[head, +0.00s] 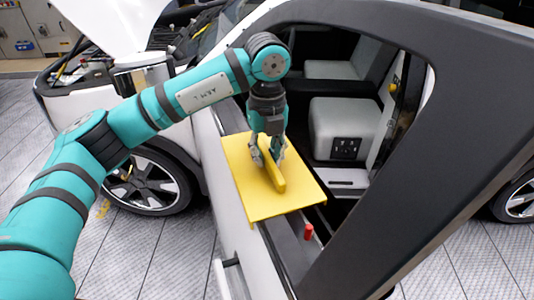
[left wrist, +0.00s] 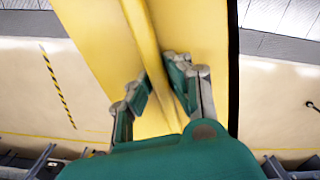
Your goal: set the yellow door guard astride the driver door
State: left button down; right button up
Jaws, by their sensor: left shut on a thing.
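The yellow door guard (head: 247,195) is a flat plate with a raised grip bar (head: 272,172) along its middle. It lies roughly level over the window sill of the driver door (head: 284,243), and a short lip hangs at its near corners. I cannot tell whether it touches the sill. My left gripper (head: 267,158) comes down from above and is shut on the grip bar. In the left wrist view the guard (left wrist: 98,40) fills the middle, with the bar between the two fingers (left wrist: 158,92). The guard's underside is hidden. My right gripper is not in view.
A red peg (head: 308,232) stands on the sill just in front of the guard. The dark door frame pillar (head: 405,205) slants up at the right. The white seat (head: 340,125) is inside the open window. The front wheel (head: 147,183) and open bonnet are at the left.

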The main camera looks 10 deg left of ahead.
aim_at(267, 154)
pick_arm(q)
jog(key=c, duration=1.3)
grip_release()
jog(key=shift+o, duration=0.2)
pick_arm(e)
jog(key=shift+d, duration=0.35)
pick_arm(q)
jog(key=shift+r+p, duration=0.6)
jog(key=shift+r, duration=0.05)
notch_tip(267, 154, up, 6)
jog(key=shift+r+b, duration=0.2)
jog(key=shift+b, duration=0.95)
jog(key=shift+r, duration=0.5)
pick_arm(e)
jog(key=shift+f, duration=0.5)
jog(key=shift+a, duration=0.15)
